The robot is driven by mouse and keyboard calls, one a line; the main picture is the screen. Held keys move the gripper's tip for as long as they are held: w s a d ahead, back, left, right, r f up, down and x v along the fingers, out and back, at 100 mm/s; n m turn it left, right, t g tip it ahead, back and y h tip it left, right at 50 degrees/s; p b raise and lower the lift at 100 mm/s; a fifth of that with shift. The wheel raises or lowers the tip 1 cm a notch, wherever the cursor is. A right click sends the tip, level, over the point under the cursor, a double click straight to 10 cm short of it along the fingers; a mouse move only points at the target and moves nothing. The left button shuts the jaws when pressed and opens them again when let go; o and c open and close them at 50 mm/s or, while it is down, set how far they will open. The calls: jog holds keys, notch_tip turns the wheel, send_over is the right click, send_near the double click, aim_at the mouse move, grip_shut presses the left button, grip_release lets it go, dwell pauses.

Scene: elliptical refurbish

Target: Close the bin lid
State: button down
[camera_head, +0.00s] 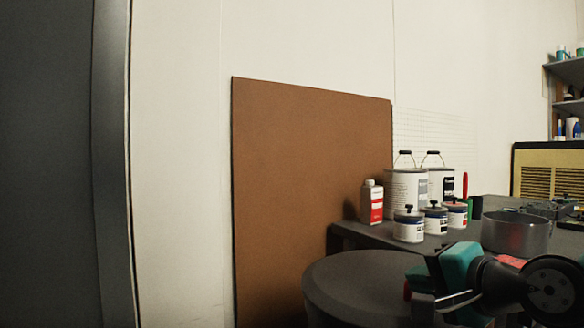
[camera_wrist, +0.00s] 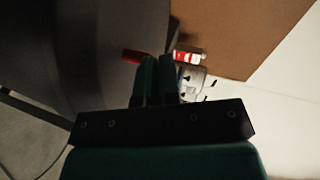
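A round dark grey form, which looks like the bin (camera_head: 350,284), stands at the bottom centre of the head view, in front of the table. Its top looks broad and flat with a rounded rim. I cannot tell whether this top is the lid or how far it is closed. A large dark grey surface (camera_wrist: 100,50) fills the left of the wrist view, probably the bin.
A dark table (camera_head: 380,236) behind holds paint cans (camera_head: 408,188), small jars (camera_head: 408,228), a red-and-white bottle (camera_head: 372,203) and a metal pot (camera_head: 515,234). A brown board (camera_head: 310,180) leans on the wall. A dark upright panel (camera_head: 50,160) stands at left.

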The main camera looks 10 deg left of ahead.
jog(key=shift+s+a+f, duration=0.2)
jog(key=shift+f, duration=0.15)
jog(key=shift+d, duration=0.1)
dwell(0.5)
